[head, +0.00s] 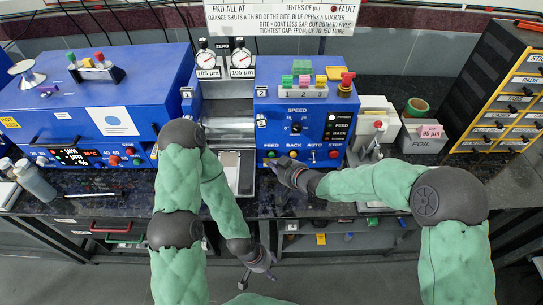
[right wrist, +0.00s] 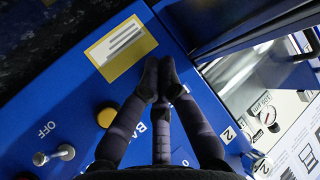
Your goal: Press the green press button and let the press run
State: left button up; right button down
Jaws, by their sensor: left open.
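The blue press (head: 300,105) stands mid-bench with a row of buttons along its front. Its green button (head: 271,154), labelled FEED, is at the left end of the row in the head view. My right gripper (head: 271,163) is at the panel just below this button; whether it touches cannot be told. In the right wrist view its fingertips (right wrist: 158,68) are together and empty against the blue panel (right wrist: 60,100), and the green button is hidden. A yellow button (right wrist: 106,117) shows beside the fingers. My left gripper (head: 258,278) hangs low before the bench, open and empty.
Two dial gauges (head: 240,58) stand above the rollers. A blue machine (head: 95,110) stands left. A foil box (head: 423,138) and a drawer cabinet (head: 505,95) are to the right. A red button (head: 333,154) sits at the panel's right end.

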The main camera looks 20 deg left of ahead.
jog(key=shift+w, duration=0.2)
jog(key=shift+w+a, duration=0.15)
